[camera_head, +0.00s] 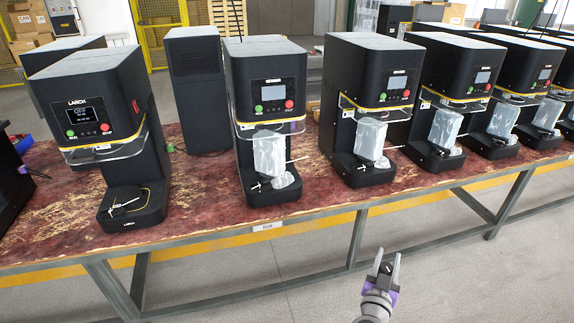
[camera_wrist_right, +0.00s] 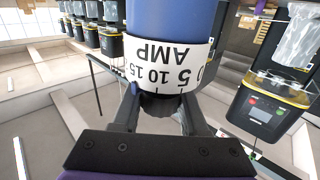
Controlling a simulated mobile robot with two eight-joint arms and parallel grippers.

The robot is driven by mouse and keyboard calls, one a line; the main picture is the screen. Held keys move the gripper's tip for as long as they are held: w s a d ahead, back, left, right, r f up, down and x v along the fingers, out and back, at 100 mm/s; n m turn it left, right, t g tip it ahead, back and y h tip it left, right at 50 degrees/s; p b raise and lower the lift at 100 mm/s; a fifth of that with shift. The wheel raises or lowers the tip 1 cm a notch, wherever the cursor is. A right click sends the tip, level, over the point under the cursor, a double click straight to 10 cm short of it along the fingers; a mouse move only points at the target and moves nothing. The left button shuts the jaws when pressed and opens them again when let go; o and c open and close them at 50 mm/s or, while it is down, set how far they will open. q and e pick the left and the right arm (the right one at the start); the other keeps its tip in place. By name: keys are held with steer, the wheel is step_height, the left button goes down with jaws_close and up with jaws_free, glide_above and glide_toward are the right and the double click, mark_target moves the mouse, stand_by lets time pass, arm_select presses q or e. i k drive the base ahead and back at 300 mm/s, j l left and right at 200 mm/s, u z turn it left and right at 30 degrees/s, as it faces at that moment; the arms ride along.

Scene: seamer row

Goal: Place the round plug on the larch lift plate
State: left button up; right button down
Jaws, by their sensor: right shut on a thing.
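The larch machine (camera_head: 100,115) stands at the left of the table in the head view. It is black, with a LARCH label and a lit display. Its lift plate (camera_head: 130,200) is the low dark platform at its foot, with a small lever and nothing standing on it. My right gripper (camera_head: 386,264) is in front of the table, low at centre right, well apart from the plate. In the right wrist view it is shut on the round plug (camera_wrist_right: 170,60), a blue cylinder with a white band printed AMP and a black end. My left gripper does not show.
More black machines (camera_head: 268,90) stand in a row to the right, several with clear covers. A dark tower (camera_head: 195,90) stands behind, between the first two. The worn red table's front edge (camera_head: 265,228) lies between my right gripper and the machines. The floor in front is clear.

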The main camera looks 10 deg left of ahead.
mark_target(129, 193)
steer(key=i+j, duration=0.1)
steer(key=j, duration=0.4)
steer(key=i+j, duration=0.1)
steer(key=j, duration=0.4)
steer(key=i+j, duration=0.1)
steer(key=j, duration=0.4)
steer(key=i+j, duration=0.1)
steer(key=j, duration=0.4)
steer(key=i+j, duration=0.15)
steer(key=j, duration=0.35)
steer(key=i+j, duration=0.1)
steer(key=j, duration=0.4)
steer(key=i+j, duration=0.1)
steer(key=j, duration=0.4)
steer(key=i+j+u, duration=0.1)
steer(key=j, duration=0.4)
